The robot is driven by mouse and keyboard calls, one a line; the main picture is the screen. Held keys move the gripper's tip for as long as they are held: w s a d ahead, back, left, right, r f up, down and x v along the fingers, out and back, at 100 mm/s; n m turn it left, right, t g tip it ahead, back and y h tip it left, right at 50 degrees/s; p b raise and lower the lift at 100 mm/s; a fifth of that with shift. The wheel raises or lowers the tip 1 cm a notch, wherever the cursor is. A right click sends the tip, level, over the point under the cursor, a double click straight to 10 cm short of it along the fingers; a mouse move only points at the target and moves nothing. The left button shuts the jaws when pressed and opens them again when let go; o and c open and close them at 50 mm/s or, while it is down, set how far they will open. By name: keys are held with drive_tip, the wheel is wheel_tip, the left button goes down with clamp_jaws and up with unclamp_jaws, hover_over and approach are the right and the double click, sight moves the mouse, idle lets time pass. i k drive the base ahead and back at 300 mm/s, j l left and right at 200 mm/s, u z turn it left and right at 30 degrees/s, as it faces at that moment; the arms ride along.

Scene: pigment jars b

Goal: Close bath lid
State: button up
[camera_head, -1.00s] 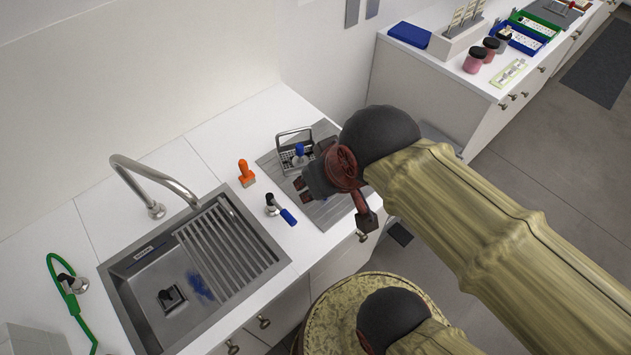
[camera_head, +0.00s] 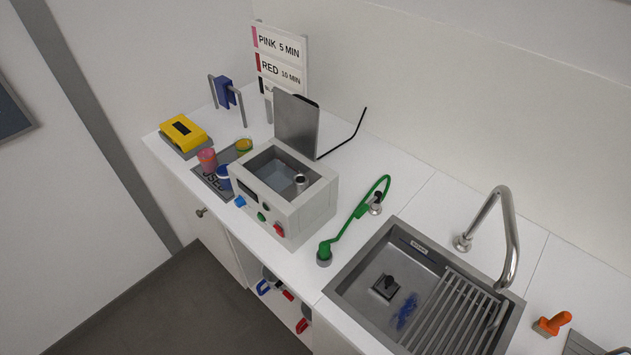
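The bath (camera_head: 309,211) is a light grey box on the white counter, left of the sink. Its grey metal lid (camera_head: 297,124) stands open and upright at the back edge. The open basin shows a bluish interior with a small metal cylinder (camera_head: 300,181) in it. Red, green and blue knobs are on the front. My gripper and arm are outside the current head view.
A sink (camera_head: 372,263) with a tall faucet (camera_head: 507,229) is to the right. A green hose (camera_head: 354,217) lies between bath and sink. Jars (camera_head: 207,158) on a dark mat and a yellow box (camera_head: 183,132) stand left. A thin black rod (camera_head: 344,137) extends right of the lid.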

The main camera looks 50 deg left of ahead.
sight(297, 117)
drive_tip(key=u, duration=2.3)
